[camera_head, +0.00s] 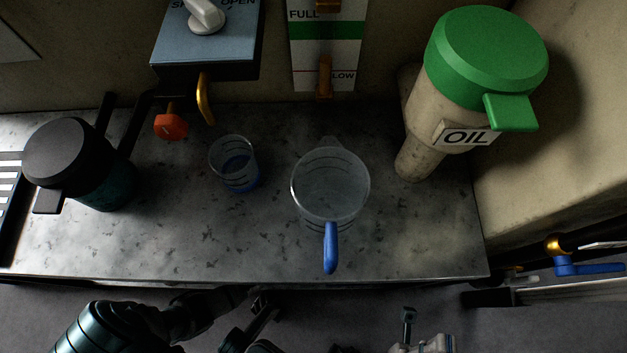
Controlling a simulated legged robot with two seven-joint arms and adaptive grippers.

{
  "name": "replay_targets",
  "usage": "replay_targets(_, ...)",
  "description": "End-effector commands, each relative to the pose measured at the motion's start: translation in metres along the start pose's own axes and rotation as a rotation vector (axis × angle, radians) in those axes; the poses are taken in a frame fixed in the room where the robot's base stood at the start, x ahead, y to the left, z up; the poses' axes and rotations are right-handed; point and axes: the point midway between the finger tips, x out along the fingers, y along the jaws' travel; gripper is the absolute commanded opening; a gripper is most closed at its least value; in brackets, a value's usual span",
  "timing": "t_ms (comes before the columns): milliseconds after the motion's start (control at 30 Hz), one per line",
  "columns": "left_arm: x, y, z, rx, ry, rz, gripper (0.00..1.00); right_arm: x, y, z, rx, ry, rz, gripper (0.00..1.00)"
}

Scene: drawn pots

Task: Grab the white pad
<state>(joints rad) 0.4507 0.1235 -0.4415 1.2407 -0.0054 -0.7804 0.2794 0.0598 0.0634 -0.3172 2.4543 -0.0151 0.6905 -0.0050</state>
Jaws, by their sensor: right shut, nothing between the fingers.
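I cannot make out a white pad for certain. A pale, blocky piece (435,345) is cut off by the bottom edge, right of the middle, and I cannot tell what it is.
On the grey counter (420,250) stand a black-lidded dark jug (108,185), a small beaker with blue liquid (234,165), a clear blue-handled pitcher (330,190) and a green-capped OIL container (430,115). A red knob (170,127) hangs at the back. A blue-handled valve (585,267) is at right.

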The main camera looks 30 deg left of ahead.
Motion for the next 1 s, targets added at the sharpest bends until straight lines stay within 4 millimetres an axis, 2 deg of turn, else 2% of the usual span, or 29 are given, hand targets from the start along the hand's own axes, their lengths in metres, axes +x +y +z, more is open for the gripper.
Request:
replay_targets(33, 0.011, 0.000, 0.007, -0.001, -0.009, 0.000, 0.52, -0.004, 0.000, 0.005, 0.000, 0.006, -0.002, 0.00)
replay_targets(100, 0.015, 0.000, 0.005, -0.001, -0.005, 0.000, 0.52, 0.000, 0.000, 0.004, -0.001, 0.022, -0.007, 0.00)
replay_targets(367, 0.014, 0.000, -0.002, 0.001, 0.003, -0.004, 0.52, 0.004, 0.001, 0.001, 0.000, 0.036, -0.009, 0.00)
replay_targets(400, 0.014, 0.000, -0.002, 0.001, 0.002, -0.004, 0.47, 0.004, 0.001, 0.001, 0.000, 0.036, -0.009, 0.00)
replay_targets(600, 0.014, -0.001, -0.001, 0.000, 0.002, -0.003, 0.00, 0.004, 0.001, 0.005, -0.001, 0.030, -0.010, 0.00)
replay_targets(867, 0.014, -0.001, 0.000, 0.001, 0.000, -0.003, 0.00, 0.004, 0.002, 0.005, -0.001, 0.031, -0.010, 0.00)
replay_targets(1000, 0.005, -0.002, -0.006, 0.001, 0.004, -0.005, 0.00, 0.012, 0.000, -0.001, -0.001, 0.045, -0.013, 0.00)
